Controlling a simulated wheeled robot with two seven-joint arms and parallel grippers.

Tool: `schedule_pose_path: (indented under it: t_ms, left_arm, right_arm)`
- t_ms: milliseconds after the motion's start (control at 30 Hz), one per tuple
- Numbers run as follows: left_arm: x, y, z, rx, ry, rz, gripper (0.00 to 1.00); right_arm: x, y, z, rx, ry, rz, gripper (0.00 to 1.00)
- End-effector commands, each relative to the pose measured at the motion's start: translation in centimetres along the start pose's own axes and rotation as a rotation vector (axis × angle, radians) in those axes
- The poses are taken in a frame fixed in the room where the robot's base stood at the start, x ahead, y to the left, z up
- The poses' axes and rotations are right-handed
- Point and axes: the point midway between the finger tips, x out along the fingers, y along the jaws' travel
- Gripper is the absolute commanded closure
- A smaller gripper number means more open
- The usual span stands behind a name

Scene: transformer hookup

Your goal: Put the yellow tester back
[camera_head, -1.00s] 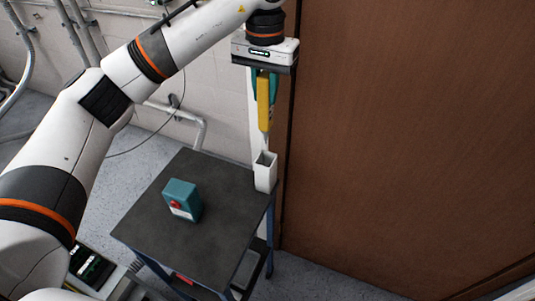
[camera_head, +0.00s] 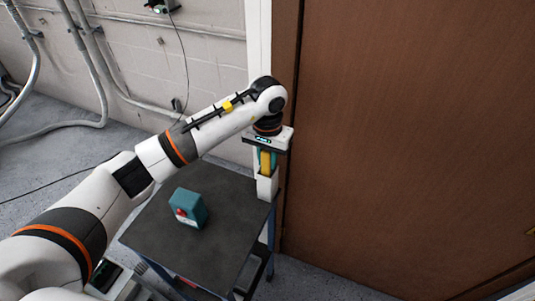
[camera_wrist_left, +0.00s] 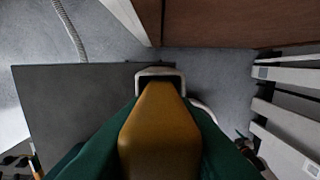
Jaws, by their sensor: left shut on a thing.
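The yellow tester (camera_head: 266,161) is upright in my left gripper (camera_head: 266,165), which is shut on it. In the left wrist view the tester (camera_wrist_left: 160,130) sits between the two green fingers, its far end at the mouth of the white holder. The white holder (camera_head: 267,188) stands at the back right corner of the dark cart top, directly below the gripper; its rim (camera_wrist_left: 160,71) shows in the left wrist view. The tester's lower end appears to be inside the holder, but how deep is hidden. My right gripper is out of view.
A teal box with a red knob (camera_head: 188,208) stands on the cart top (camera_head: 215,247), left of the holder. A brown door (camera_head: 410,130) is close on the right. The front of the cart top is clear.

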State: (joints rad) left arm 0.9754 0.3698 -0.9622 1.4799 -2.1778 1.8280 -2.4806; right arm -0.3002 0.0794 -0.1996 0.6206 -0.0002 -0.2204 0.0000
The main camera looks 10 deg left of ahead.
Motion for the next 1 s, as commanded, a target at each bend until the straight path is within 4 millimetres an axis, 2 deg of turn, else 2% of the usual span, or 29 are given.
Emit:
schedule_pose_path:
  t_ms: [167,200,300,667,767,1000]
  left_arm:
    - [0.0,0.0,0.0,0.0,-0.002,0.0,1.0]
    - [0.0,0.0,0.0,0.0,-0.001,0.0,0.7]
    - [0.0,0.0,0.0,0.0,-0.001,0.0,0.55]
    - [-0.5,0.1,0.1,-0.001,-0.003,0.001,0.55]
    - [-1.6,0.1,0.2,0.0,-0.007,0.001,0.55]
    - [-6.7,0.0,0.1,0.0,-0.008,0.002,0.55]
  right_arm:
    - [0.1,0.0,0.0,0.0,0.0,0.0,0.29]
    - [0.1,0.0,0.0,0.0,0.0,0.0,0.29]
    - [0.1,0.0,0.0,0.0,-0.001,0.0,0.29]
    - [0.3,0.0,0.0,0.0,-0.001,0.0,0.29]
    - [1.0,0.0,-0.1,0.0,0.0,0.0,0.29]
    - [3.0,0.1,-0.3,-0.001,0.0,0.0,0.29]
